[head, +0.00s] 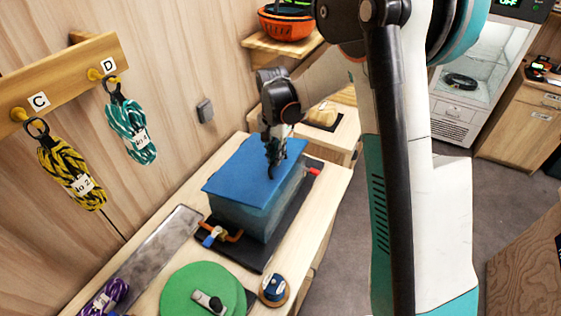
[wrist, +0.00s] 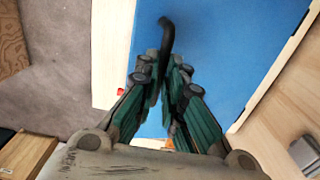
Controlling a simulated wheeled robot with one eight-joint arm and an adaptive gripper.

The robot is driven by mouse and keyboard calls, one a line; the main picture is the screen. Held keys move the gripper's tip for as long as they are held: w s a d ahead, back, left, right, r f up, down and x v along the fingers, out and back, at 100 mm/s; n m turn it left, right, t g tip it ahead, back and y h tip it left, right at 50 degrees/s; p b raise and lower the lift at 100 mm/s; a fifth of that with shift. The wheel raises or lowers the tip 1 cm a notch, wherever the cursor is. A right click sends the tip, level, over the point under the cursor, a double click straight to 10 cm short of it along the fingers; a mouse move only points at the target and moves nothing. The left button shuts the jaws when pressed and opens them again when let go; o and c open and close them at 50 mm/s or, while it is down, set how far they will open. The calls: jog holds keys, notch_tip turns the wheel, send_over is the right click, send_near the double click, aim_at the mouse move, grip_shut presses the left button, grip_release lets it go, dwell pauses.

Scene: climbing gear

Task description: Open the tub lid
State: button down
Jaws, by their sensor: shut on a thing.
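The tub (head: 245,215) is a translucent blue box on the bench. Its flat blue lid (head: 240,172) lies over its top and also fills much of the wrist view (wrist: 235,50). My gripper (head: 273,170) is at the lid's right side, pointing down. In the wrist view its green-padded fingers (wrist: 169,95) are closed together around a dark, curved handle (wrist: 167,35), which sticks out beyond them over the lid. The part of the handle between the fingers is hidden. I cannot tell whether the lid is slightly raised.
The tub stands on a black mat (head: 250,258), with an orange-and-blue fitting (head: 217,234) at its front. A green disc (head: 203,292), a blue round item (head: 274,290) and a metal tray (head: 155,250) share the bench. Rope coils (head: 131,130) hang on the left wall.

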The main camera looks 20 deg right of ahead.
jog(key=w+a+r+g+h+p, duration=0.1)
jog(key=w+a+r, duration=0.4)
jog(key=w+a, duration=0.2)
jog(key=w+a+r+g+h+p, duration=0.1)
jog(key=w+a+r, duration=0.5)
jog(key=w+a, duration=0.1)
jog(key=shift+w+a+h, duration=0.3)
jog(key=shift+w+a, duration=0.1)
jog(key=shift+a, duration=0.45)
jog(key=c, duration=2)
grip_release()
jog(key=o, duration=0.3)
jog(key=shift+w+a+f+g, duration=0.3)
jog(key=shift+w+a+f, duration=0.35)
jog(key=shift+w, duration=0.15)
jog(key=shift+s+d+r+p, duration=0.1)
jog(key=shift+d+r+p, duration=0.1)
jog(key=shift+r, duration=2.55)
jog(key=shift+s+d+r+p, duration=0.1)
jog(key=shift+d+r, duration=0.1)
jog(key=shift+r, duration=2.5)
